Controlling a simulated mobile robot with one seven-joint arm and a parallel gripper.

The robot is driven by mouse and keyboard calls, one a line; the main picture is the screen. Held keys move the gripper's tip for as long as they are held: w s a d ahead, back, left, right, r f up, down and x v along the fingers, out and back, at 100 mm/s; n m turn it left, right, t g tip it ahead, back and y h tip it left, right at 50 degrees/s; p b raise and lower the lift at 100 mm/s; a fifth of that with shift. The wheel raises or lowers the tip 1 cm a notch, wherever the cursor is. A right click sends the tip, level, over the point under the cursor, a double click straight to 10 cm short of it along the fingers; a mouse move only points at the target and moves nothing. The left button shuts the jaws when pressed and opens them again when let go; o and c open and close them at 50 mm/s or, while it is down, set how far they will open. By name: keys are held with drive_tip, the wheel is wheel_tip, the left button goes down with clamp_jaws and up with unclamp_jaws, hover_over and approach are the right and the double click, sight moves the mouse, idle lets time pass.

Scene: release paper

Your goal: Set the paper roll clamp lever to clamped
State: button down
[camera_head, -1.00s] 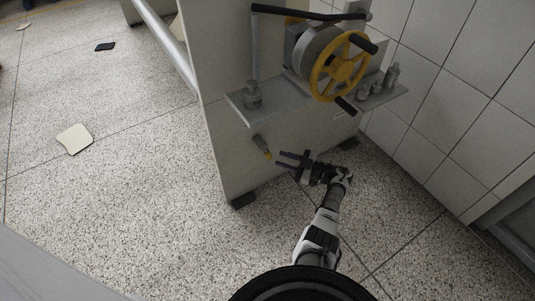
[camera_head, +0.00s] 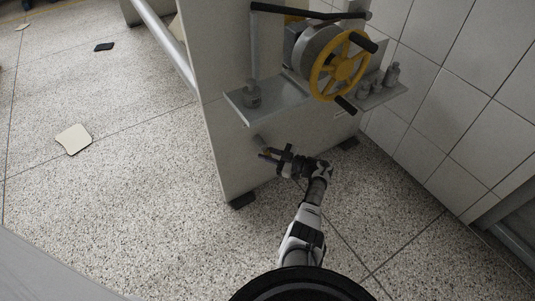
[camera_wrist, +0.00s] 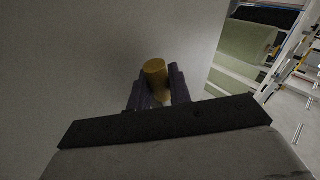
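The lever (camera_head: 259,140) is a short grey bar with a yellow grip. It sticks out low on the side of the pale machine panel, under the shelf. Its yellow grip (camera_wrist: 156,70) shows in the wrist view between the two dark purple fingers. My gripper (camera_head: 268,153) is at the lever's end, with its fingers apart on either side of the grip. Any contact between fingers and grip cannot be made out. My fingers (camera_wrist: 159,92) hide part of the grip, and the lever's base is not visible in the wrist view.
A yellow handwheel (camera_head: 340,66) is higher on the machine. A tiled wall (camera_head: 460,90) stands to the right.

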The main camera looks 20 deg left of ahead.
drive_tip(key=n+h+p, duration=0.1)
drive_tip(key=w+d+r+n+h+p, duration=0.1)
drive_tip(key=p, duration=0.1)
drive_tip(key=w+n+h+p, duration=0.1)
drive_tip(key=n, duration=0.1)
drive_tip(key=shift+d+r+t, duration=0.25)
drive_tip(key=shift+t, duration=0.05)
idle(0.4)
drive_tip(key=c, duration=1.6)
unclamp_jaws()
drive_tip(key=shift+d+r, duration=0.1)
